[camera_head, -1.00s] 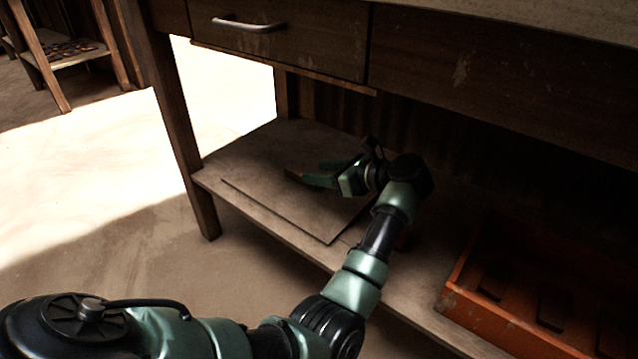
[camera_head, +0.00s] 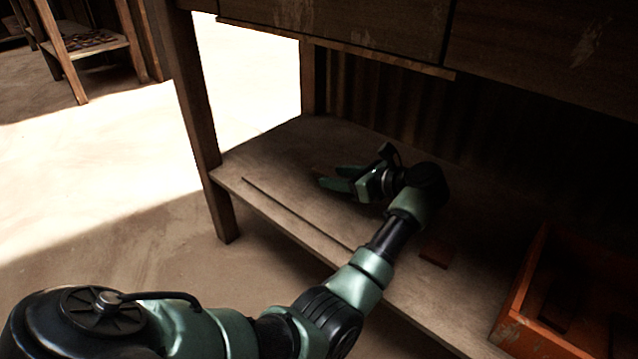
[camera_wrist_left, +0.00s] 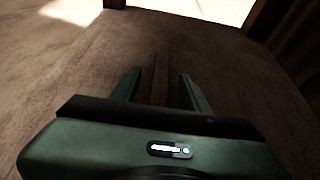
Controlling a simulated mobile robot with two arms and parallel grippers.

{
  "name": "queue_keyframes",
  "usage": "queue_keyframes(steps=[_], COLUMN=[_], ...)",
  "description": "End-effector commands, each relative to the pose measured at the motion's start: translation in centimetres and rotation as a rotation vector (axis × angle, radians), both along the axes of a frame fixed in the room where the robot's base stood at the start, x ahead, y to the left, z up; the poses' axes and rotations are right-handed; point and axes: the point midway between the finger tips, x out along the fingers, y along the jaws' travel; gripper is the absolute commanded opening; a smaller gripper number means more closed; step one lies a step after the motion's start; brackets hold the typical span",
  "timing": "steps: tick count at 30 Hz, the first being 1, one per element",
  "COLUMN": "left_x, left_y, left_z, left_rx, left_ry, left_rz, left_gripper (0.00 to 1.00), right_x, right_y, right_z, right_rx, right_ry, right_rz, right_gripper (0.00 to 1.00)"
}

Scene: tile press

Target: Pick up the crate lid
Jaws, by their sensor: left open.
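The crate lid (camera_head: 285,188) looks like a thin, flat brown panel lying on the lower wooden shelf. Its colour nearly matches the shelf, and its front edge shows as a dark line. In the left wrist view a narrow raised wooden strip (camera_wrist_left: 160,80) runs along the lid between my fingers. My left gripper (camera_head: 322,178) is low over the lid with its green fingers apart. In the wrist view the fingers (camera_wrist_left: 158,76) stand on either side of the strip, with nothing clamped. My arm hides the lid's right part. My right gripper is not in view.
An orange crate (camera_head: 513,318) with dark pieces inside stands at the right on the shelf. A small reddish-brown block (camera_head: 437,252) lies between it and my arm. The table's front leg (camera_head: 200,130) and the apron overhead (camera_head: 350,40) bound the space.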

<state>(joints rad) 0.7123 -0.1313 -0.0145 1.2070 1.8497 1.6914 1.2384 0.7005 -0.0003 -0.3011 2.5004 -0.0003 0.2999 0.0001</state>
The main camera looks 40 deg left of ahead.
Motion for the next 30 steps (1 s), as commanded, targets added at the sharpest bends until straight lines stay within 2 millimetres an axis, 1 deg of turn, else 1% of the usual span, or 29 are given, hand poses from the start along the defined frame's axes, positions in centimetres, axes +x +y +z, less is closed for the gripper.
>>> queue_keyframes(steps=[6, 7, 8, 9, 11, 12, 30], left_x=[0.05, 0.05, 0.05, 0.05, 0.05, 0.05, 0.04], left_y=[-0.07, -0.07, -0.07, -0.06, -0.06, -0.06, -0.04], left_z=[-0.03, -0.03, -0.03, -0.02, -0.02, -0.02, -0.03], left_rx=[0.0, 0.0, 0.0, 0.0, 0.0, 0.0, 0.0], left_ry=[0.0, 0.0, 0.0, 0.0, 0.0, 0.0, 0.0], left_rz=[-0.001, -0.001, -0.001, -0.001, -0.001, -0.001, -0.001], left_gripper=[0.45, 0.4, 0.32, 0.2, 0.04, 0.0, 0.0], right_x=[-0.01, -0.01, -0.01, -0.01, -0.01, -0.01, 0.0], right_y=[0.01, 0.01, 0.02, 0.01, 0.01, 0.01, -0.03], right_z=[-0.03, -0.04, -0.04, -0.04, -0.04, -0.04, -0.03], right_rx=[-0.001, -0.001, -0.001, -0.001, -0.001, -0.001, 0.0], right_ry=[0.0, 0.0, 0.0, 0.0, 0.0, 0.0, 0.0], right_rz=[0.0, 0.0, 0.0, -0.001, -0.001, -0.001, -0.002], right_gripper=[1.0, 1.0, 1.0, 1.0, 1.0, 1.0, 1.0])
